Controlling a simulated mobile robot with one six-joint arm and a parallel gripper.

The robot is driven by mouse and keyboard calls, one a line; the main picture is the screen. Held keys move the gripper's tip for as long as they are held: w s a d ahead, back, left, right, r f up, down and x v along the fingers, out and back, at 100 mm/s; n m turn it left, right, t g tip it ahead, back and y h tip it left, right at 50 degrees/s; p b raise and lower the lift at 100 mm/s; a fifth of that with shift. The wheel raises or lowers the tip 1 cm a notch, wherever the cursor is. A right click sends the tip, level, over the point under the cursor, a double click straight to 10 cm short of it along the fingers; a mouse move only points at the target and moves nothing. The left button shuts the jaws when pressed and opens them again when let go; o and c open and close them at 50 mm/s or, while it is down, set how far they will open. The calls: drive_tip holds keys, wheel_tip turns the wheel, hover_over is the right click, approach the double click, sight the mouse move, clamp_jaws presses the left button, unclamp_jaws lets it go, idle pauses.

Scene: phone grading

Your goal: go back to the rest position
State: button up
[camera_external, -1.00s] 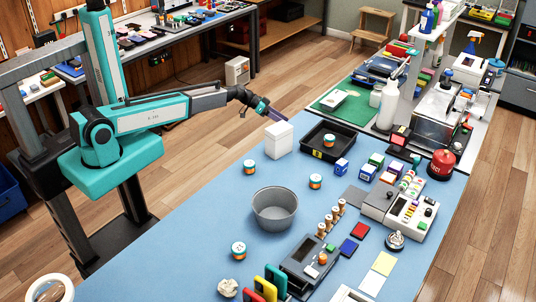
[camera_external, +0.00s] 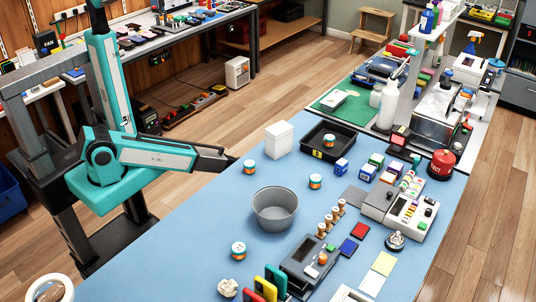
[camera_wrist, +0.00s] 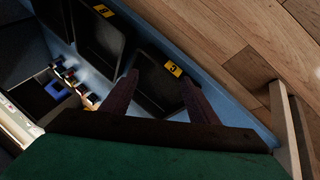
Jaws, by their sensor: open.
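My gripper (camera_wrist: 160,77) shows in the wrist view with its two dark fingers spread apart and nothing between them. In the external view my arm is folded back toward its column at the left, with the forearm pointing right. Its dark end is near the left edge of the blue table (camera_external: 205,215), and the fingers cannot be made out there. A white box (camera_external: 279,139) and a black tray (camera_external: 345,150) with a small banded jar (camera_external: 329,140) in it stand to the right of the arm's end, apart from it.
A grey bowl (camera_external: 275,210) and several banded jars stand on the table. Devices and coloured boxes fill its right side. In the wrist view, black bins (camera_wrist: 158,85) with yellow labels lie beyond the fingers, with wooden floor (camera_wrist: 225,35) at upper right.

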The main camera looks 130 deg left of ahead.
drive_tip(key=s+d+f+m+g+h+b, duration=0.1)
drive_tip(key=s+d+f+m+g+h, duration=0.2)
drive_tip(key=d, duration=0.6)
drive_tip(key=s+d+f+g+b, duration=0.1)
drive_tip(key=s+d+f+b, duration=0.1)
drive_tip(key=d+f, duration=0.55)
drive_tip(key=s+d+f+m+g+h+b, duration=0.1)
drive_tip(key=s+d+f+m+g+h, duration=0.15)
drive_tip(key=d, duration=0.75)
drive_tip(key=d+r+g+y+p, duration=0.2)
drive_tip(key=d+r+y+p, duration=0.2)
drive_tip(key=d, duration=0.5)
drive_tip(key=s+d+r+g+y+p, duration=0.1)
drive_tip(key=d+r+g+y+p, duration=0.2)
drive_tip(key=d+r, duration=0.3)
drive_tip(key=shift+s+d+y+p, duration=0.15)
drive_tip(key=shift+d+y+p, duration=0.5)
drive_tip(key=shift+d, duration=1.45)
